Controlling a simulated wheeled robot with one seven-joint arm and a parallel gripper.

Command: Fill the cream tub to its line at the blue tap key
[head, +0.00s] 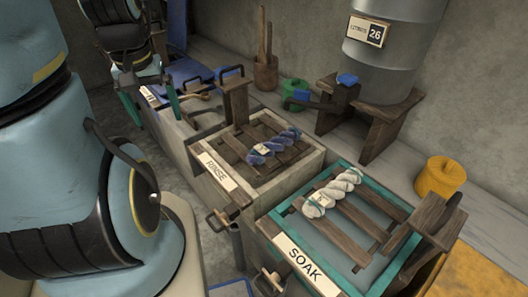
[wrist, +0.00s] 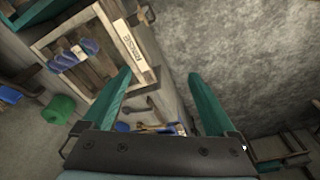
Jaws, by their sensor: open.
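My gripper (head: 157,120) hangs open and empty at the far left end of the row of vats. Its two teal fingers stand apart in the wrist view (wrist: 159,73), with nothing between their tips. A blue tap key (head: 347,79) sits on top of a dark tap at the foot of the grey metal barrel (head: 395,55), far to the right of my gripper.
The rinse vat (head: 255,150) and the soak vat (head: 340,225) carry wooden slats with twisted yarn. A wooden stand (head: 372,125) bears the barrel. Grey floor shows left of the vats.

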